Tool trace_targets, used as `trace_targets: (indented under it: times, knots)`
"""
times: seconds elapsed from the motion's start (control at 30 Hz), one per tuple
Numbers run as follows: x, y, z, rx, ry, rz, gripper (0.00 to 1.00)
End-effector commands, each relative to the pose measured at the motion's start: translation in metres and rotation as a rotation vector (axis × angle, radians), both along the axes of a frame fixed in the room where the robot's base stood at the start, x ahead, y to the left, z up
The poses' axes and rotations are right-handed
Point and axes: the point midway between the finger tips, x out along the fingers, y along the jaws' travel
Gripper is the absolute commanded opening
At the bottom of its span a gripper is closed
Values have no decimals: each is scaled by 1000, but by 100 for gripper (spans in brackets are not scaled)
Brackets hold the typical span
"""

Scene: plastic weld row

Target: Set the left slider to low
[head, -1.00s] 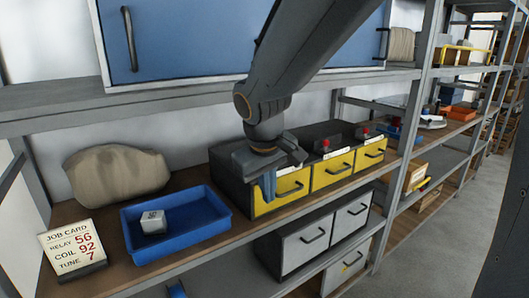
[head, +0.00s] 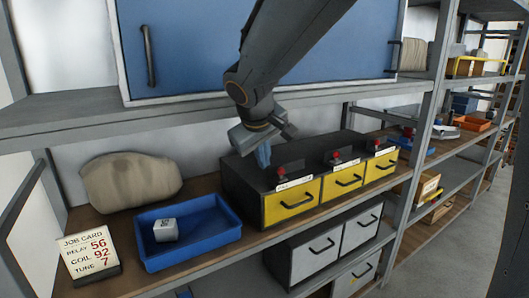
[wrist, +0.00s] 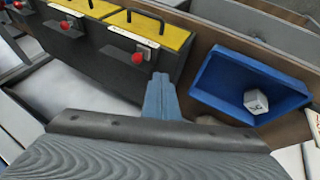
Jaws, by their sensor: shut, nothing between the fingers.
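The left slider (head: 281,171) has a red knob and a white label on the dark top of the drawer cabinet, above the leftmost yellow drawer. In the wrist view the left slider (wrist: 137,58) is the red knob closest to the blue tray. My gripper (head: 263,157) is shut and empty, with blue fingers pointing down near the left end of the cabinet top, just left of the knob. In the wrist view my gripper (wrist: 160,80) appears beside the knob, apart from it in the picture. I cannot tell whether the fingers touch the cabinet. The label's text is unreadable.
Two more red knobs, the middle (head: 337,156) and right (head: 377,149), stand along the cabinet. A blue tray (head: 190,257) with a grey cube (head: 165,230), a job card (head: 88,254) and a beige sack (head: 130,181) lie left. A blue overhead cabinet (head: 260,45) hangs above.

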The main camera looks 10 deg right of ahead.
Motion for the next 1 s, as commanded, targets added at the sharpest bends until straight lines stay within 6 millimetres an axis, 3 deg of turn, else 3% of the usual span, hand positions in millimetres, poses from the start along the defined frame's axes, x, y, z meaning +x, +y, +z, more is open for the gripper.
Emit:
trace_targets:
  times: [0.3, 0.6, 1.0]
  knots:
    - [30, -15, -48, 0, 5, -2, 0]
    - [45, -43, -52, 1, 1, -1, 0]
    - [47, -45, -53, 0, 1, 1, 0]
